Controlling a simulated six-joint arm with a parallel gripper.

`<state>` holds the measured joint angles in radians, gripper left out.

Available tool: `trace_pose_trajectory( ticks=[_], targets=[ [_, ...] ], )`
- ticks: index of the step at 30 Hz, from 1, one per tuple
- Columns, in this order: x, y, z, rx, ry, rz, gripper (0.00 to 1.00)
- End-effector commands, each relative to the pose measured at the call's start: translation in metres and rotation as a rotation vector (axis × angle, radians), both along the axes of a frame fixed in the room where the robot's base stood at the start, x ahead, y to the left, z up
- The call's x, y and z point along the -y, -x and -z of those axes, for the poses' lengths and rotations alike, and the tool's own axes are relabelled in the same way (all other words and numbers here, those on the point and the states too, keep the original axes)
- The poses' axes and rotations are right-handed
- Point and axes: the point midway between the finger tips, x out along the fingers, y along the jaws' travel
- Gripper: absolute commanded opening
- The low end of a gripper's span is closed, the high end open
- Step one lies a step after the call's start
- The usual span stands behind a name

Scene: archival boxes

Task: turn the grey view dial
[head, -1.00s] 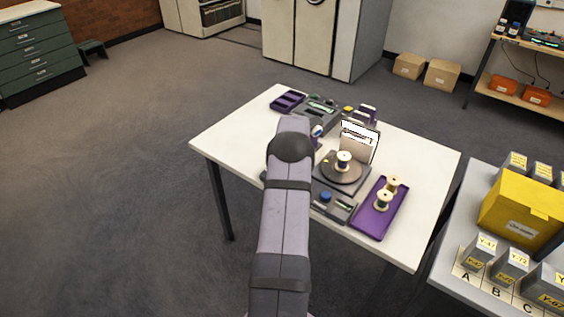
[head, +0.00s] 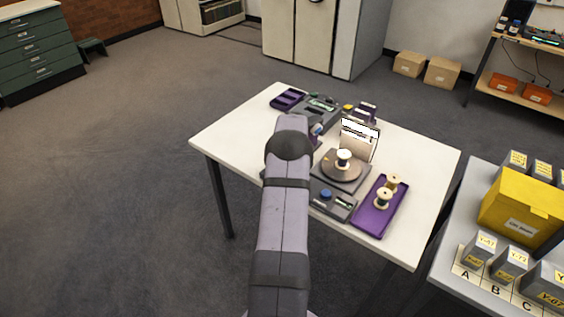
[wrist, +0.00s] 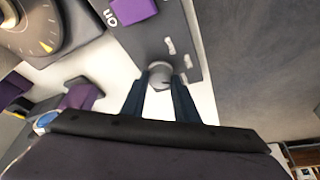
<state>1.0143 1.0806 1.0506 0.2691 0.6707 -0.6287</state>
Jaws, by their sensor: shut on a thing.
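The grey view dial (wrist: 160,74) is a small round knob on a dark grey panel (wrist: 152,42) in the wrist view. White marks lie beside it. My gripper (wrist: 160,82) has its two dark fingers on either side of the dial and is shut on it. The fingertips partly cover its sides. In the head view my own arm hides the gripper and the dial.
In the wrist view a round graduated disc (wrist: 38,28) with a yellow mark is at upper left, and a purple block (wrist: 132,9) is on the panel. In the head view the white table (head: 235,132) holds a purple tray (head: 370,222) with spools and a turntable (head: 330,172) bearing a spool.

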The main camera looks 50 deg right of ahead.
Motion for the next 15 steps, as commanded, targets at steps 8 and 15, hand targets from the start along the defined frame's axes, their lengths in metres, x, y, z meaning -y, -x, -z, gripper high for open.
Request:
trace_pose_trajectory(
  ticks=[8, 15],
  targets=[
    [-0.0015, -0.0016, -0.0007, 0.000, 0.002, 0.172, 0.05],
    [-0.0023, -0.0027, 0.0007, -0.001, 0.003, 0.359, 0.05]
  ],
)
